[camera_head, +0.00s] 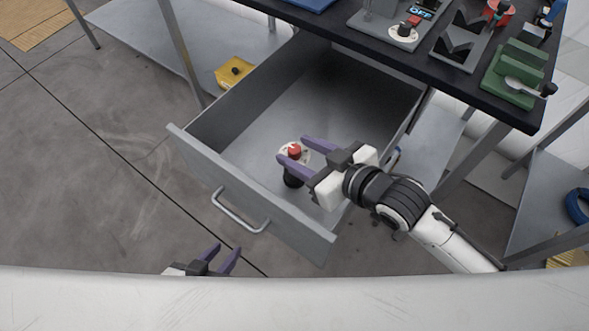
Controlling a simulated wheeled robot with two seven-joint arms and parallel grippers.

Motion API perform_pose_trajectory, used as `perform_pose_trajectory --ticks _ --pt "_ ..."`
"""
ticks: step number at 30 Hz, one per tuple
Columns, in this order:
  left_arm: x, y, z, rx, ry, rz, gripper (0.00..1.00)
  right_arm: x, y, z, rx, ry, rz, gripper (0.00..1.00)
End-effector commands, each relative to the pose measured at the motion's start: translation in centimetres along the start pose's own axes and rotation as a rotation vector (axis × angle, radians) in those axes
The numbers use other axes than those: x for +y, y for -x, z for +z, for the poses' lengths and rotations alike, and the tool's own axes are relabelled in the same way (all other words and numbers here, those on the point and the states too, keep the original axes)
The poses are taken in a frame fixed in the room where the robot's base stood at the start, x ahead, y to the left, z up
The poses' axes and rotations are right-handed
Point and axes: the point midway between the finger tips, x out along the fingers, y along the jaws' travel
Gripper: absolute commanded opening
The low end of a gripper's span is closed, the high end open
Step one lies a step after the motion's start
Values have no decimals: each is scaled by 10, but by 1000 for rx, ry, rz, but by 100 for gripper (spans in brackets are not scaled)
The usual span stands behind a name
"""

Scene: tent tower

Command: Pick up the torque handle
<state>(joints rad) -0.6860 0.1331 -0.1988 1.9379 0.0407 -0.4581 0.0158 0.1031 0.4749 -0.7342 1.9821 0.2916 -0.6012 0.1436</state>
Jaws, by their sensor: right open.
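In the head view, a small upright piece with a red top, a white disc and a black lower part, which looks like the torque handle (294,150), stands in the open drawer (262,130). My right gripper (293,149) reaches over the drawer from the right. It is open, with its purple fingers on either side of the piece in the picture. Whether they touch it cannot be told, and the fingers hide part of it. My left gripper (225,251) is low in the picture, in front of the drawer. Its fingers are apart and empty.
The drawer front with its metal handle (240,212) stands between my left gripper and the drawer inside. The black tabletop (440,78) above carries grey and green fixtures. A yellow box (232,74) lies on the lower shelf. The floor at left is clear.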

Motion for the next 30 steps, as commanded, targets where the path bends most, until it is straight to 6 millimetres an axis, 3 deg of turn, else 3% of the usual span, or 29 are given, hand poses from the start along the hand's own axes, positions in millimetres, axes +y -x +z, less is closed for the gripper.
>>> perform_pose_trajectory --ticks 5,12,13,25,30 --pt "0 0 0 0 0 0 31 0 0 0 0 0 0 43" --pt "0 0 0 0 0 0 31 0 0 0 1 -1 0 2" --pt "0 0 0 0 0 0 31 0 0 0 1 -1 0 0" --pt "0 1 -1 0 0 1 31 0 2 -4 6 0 -1 0" --pt "1 4 -4 0 1 0 31 0 11 -25 11 1 -1 0"
